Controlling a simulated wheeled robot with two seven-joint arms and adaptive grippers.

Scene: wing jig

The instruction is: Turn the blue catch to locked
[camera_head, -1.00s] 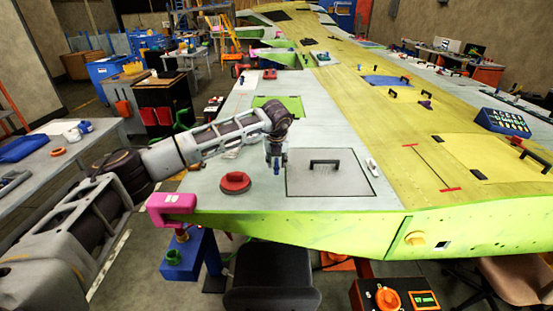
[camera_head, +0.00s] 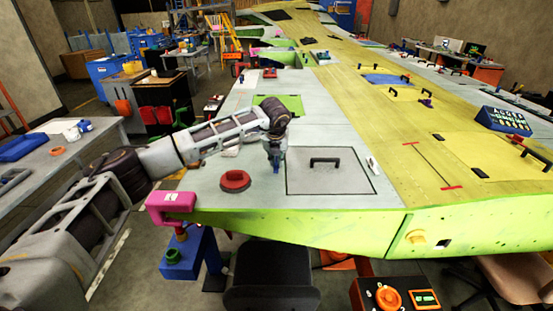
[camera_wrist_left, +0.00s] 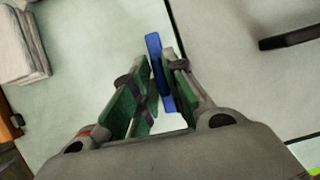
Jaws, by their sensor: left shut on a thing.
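The blue catch (camera_wrist_left: 155,60) is a narrow blue bar between the green-padded fingers of my left gripper (camera_wrist_left: 155,90) in the left wrist view. The gripper is shut on it, and the bar's far end sticks out beyond the fingertips. In the head view my left gripper (camera_head: 276,158) points down at the wing skin, just left of the square panel. A little of the blue catch (camera_head: 276,170) shows below the fingers there. Its base is hidden, and I cannot tell its exact setting. My right gripper is not in view.
The square panel (camera_head: 300,185) has a black handle (camera_head: 325,161). A red round knob (camera_head: 235,180) stands left of my gripper, and a pink clamp (camera_head: 170,203) grips the wing's near edge. A white latch-like piece (camera_head: 373,165) lies right of the panel.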

